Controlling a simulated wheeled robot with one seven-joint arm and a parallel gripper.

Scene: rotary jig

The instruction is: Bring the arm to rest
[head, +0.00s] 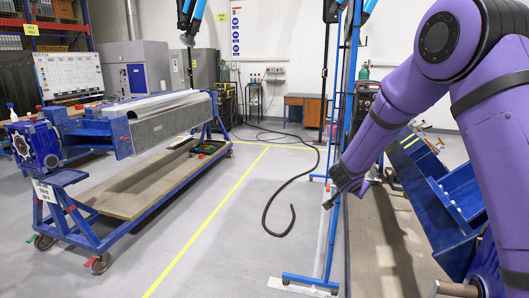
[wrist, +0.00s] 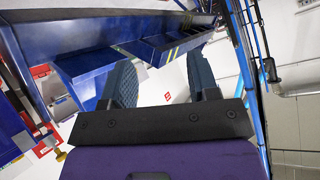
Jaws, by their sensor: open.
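My purple arm (head: 405,105) reaches in from the right edge of the head view and bends down to the left. My gripper (head: 330,203) is at its lower end, small and dark, near a blue upright frame (head: 338,230); I cannot tell whether they touch. In the wrist view my gripper (wrist: 162,72) is open, with two dark ridged fingers apart and nothing between them. Blue metalwork (wrist: 85,78) shows beyond the fingers, to the left and above.
A blue structure (head: 425,190) stands at the right, partly hidden by my arm. A blue wheeled trolley (head: 85,235) carrying a long metal piece (head: 175,120) stands at the left. A black hose (head: 270,205) lies on the floor. Floor around the yellow line (head: 205,228) is mostly clear.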

